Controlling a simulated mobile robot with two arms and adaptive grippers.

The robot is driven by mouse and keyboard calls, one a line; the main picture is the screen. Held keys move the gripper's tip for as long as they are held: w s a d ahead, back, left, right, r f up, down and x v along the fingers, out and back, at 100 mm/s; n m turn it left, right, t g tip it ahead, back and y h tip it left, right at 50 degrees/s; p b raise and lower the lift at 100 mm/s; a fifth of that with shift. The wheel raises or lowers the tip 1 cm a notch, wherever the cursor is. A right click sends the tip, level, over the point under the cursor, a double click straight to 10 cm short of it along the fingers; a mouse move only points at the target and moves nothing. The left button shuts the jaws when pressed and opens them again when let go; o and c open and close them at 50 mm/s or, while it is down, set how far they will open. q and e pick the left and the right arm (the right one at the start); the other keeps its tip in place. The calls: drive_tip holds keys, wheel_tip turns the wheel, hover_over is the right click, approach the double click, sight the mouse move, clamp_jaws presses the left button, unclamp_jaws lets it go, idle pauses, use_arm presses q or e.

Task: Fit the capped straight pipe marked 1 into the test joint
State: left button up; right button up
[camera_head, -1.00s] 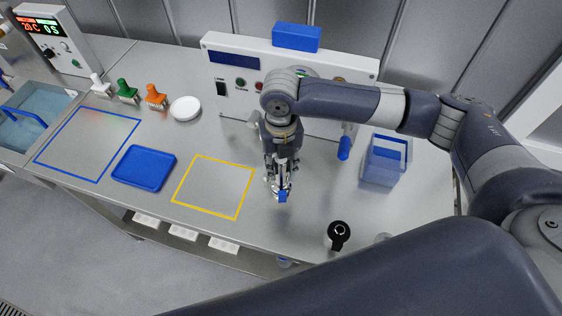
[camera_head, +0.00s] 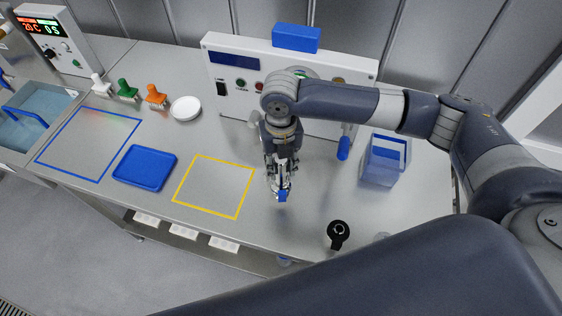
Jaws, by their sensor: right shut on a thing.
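My right gripper (camera_head: 281,188) points down above the steel bench, right of the yellow outlined square. It is shut on a small piece with a blue end (camera_head: 283,197), which looks like the capped pipe. Most of this piece is hidden by the fingers, and no number can be read on it. A white test machine (camera_head: 229,97) with a dark display and buttons stands at the back. My right arm covers part of its front, and I cannot make out the test joint. My left gripper is not in view.
A yellow outlined square (camera_head: 245,193), a blue tray (camera_head: 145,184) and a blue outlined square (camera_head: 104,179) lie to the left. A clear blue bin (camera_head: 378,172) stands right of the gripper. A black round fitting (camera_head: 338,231) is near the front edge.

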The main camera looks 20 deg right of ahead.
drive_tip(key=shift+f, duration=0.15)
drive_tip(key=o, duration=1.4)
idle(0.4)
wheel_tip(320, 180, up, 5)
drive_tip(key=p, duration=0.5)
drive_tip(key=shift+r, duration=1.1)
